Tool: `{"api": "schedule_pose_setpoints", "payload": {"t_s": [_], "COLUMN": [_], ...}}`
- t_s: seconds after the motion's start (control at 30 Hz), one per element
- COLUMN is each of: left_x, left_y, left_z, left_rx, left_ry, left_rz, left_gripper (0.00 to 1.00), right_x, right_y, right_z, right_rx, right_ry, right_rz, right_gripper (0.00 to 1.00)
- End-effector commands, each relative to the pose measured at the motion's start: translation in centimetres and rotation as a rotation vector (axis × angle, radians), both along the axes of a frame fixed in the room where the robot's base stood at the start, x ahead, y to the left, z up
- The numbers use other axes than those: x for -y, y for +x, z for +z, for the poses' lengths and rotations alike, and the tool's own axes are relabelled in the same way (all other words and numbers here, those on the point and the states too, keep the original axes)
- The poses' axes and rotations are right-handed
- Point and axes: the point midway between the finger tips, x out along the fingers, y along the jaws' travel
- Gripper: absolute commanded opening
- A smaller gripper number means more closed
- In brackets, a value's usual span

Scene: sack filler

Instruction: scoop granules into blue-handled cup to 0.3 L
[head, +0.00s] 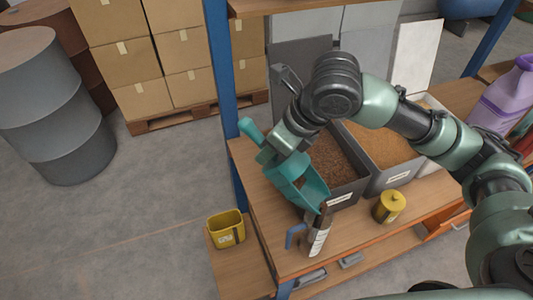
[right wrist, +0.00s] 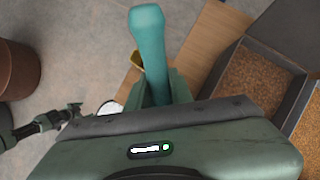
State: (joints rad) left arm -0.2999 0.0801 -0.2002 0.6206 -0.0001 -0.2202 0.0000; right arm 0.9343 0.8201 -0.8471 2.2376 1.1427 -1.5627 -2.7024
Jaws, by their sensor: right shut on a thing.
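My right gripper (head: 283,150) is shut on the teal scoop. The scoop's handle (head: 250,131) sticks out to the upper left and its bowl (head: 300,185) slants down to the right. The handle also shows in the right wrist view (right wrist: 149,50). The bowl's lip is just above the blue-handled cup (head: 318,240), which stands upright near the bench's front edge. Brown shows at the cup's top; I cannot tell whether it is falling granules or contents. The cup's blue handle (head: 295,236) points left. A jointed green-and-black part in the right wrist view (right wrist: 45,124) looks like my left arm; its fingers are unclear.
A bin of dark brown granules (head: 347,194) and a bin of orange-brown granules (head: 380,184) stand behind the cup. A yellow lidded canister (head: 390,208) stands to the right. A yellow tub (head: 226,229) sits on a lower surface at the left. A blue post (head: 221,80) rises behind.

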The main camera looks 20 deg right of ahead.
Motion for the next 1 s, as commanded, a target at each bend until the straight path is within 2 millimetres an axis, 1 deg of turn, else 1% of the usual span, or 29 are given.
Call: {"api": "schedule_pose_setpoints", "payload": {"t_s": [0.03,0.67,1.0], "left_x": [0.0,0.0,0.0], "left_y": [0.0,0.0,0.0], "left_z": [-0.5,-3.7,-5.4], "left_rx": [0.000,0.000,-0.001], "left_ry": [0.000,0.000,0.000], "left_rz": [0.000,0.001,0.000], "left_gripper": [0.76,0.76,0.76], "right_x": [0.1,0.8,1.7], "right_y": [-0.1,-1.0,-1.8], "right_z": [-0.2,1.2,1.8], "right_rx": [0.009,0.102,0.170], "right_ry": [0.007,0.087,0.150], "right_rz": [0.001,0.001,-0.001], "right_gripper": [0.00,0.00,0.00]}}
